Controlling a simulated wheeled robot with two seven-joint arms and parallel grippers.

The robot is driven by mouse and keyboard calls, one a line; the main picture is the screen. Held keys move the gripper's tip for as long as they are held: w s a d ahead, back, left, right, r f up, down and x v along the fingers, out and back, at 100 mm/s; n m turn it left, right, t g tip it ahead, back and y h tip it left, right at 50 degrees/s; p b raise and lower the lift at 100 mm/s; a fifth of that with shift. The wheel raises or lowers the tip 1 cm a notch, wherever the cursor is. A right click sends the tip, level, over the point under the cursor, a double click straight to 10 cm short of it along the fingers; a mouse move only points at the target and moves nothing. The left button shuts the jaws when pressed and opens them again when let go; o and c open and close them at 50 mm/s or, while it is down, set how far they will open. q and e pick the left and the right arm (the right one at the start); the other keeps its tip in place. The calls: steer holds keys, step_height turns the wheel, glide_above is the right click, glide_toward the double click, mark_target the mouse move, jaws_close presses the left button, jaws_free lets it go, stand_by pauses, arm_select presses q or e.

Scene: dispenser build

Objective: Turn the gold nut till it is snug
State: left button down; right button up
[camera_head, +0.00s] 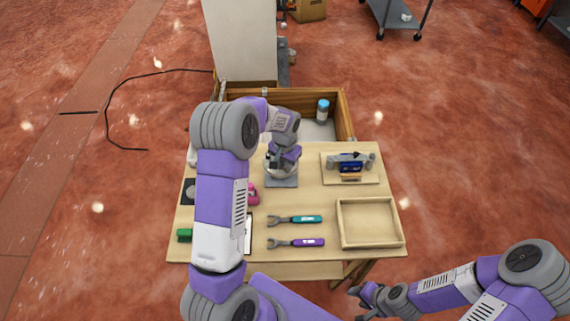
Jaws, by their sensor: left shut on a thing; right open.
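The gold nut cannot be made out in this view. My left gripper (283,160) is over the back middle of the table, above a small grey stand (281,182). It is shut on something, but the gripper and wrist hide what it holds. A round pale part shows around the fingers. My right gripper (369,299) is open and empty, low in front of the table's front right edge. An open-ended wrench with a teal handle (296,219) and one with a purple handle (297,243) lie on the table in front of the stand.
An empty wooden tray (342,236) sits at the table's front right. Behind it, a board (327,172) holds a blue and grey device (351,164). A blue-capped bottle (322,110) stands in the bin behind. A green item (184,235) lies front left. My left arm covers the table's left side.

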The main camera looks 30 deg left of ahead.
stand_by(0.4)
arm_select(q)
steer(key=c, duration=1.1)
jaws_free()
steer(key=shift+o, duration=0.2)
step_height(320, 180, up, 8)
steer(key=shift+f+p, duration=0.2)
steer(key=shift+p, duration=0.5)
